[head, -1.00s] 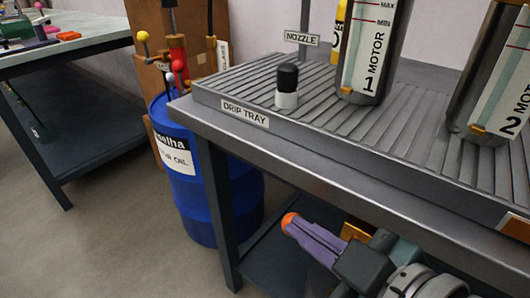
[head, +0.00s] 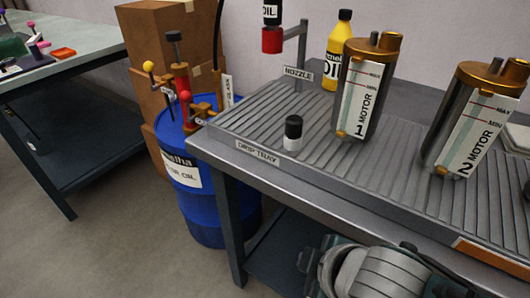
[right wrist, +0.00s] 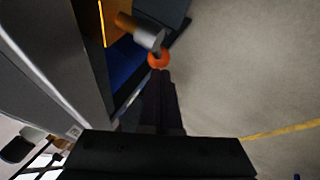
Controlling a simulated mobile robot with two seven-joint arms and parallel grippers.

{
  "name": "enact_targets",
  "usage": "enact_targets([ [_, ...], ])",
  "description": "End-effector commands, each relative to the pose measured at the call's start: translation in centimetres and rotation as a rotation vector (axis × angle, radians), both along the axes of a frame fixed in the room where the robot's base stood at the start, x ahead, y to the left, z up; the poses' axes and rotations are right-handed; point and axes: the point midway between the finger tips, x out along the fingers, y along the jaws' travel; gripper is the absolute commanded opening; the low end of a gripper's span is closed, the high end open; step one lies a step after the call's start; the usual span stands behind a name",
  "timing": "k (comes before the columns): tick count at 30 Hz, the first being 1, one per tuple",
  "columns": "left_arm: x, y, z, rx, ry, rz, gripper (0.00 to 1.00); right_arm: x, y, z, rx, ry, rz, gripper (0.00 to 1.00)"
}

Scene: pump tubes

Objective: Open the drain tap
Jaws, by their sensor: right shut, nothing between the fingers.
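In that view my right gripper is out of frame, and only my arm shows at the bottom. My left gripper is not in view.
Motor 1 (head: 360,90), motor 2 (head: 473,125) and a small black-capped white piece (head: 293,132) stand on the tray. A blue oil drum (head: 205,215) with a red pump (head: 182,90) stands left of the bench. Floor (head: 120,220) between the tables is clear.

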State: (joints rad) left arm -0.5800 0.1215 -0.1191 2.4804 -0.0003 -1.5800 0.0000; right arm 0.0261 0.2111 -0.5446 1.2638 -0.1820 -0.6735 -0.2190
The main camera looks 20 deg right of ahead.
Motion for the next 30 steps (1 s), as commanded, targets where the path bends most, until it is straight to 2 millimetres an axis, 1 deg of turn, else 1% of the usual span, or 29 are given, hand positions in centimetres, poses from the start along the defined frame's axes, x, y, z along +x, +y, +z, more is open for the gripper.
enact_targets([
  [1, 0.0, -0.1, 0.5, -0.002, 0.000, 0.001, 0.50, 0.1, 0.1, 0.1, -0.027, 0.035, 0.001, 0.00],
  [5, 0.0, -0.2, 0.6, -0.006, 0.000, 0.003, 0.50, 0.0, 0.0, -0.8, -0.102, 0.133, 0.000, 0.00],
  [12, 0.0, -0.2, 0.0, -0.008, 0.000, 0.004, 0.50, -0.3, -0.2, -2.2, -0.237, 0.306, 0.001, 0.00],
  [17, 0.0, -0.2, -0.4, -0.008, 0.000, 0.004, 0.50, -0.6, -0.4, -2.6, -0.311, 0.397, 0.002, 0.00],
  [30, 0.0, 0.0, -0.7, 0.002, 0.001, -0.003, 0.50, -1.5, -1.2, -3.8, -0.312, 0.402, 0.000, 0.00],
])
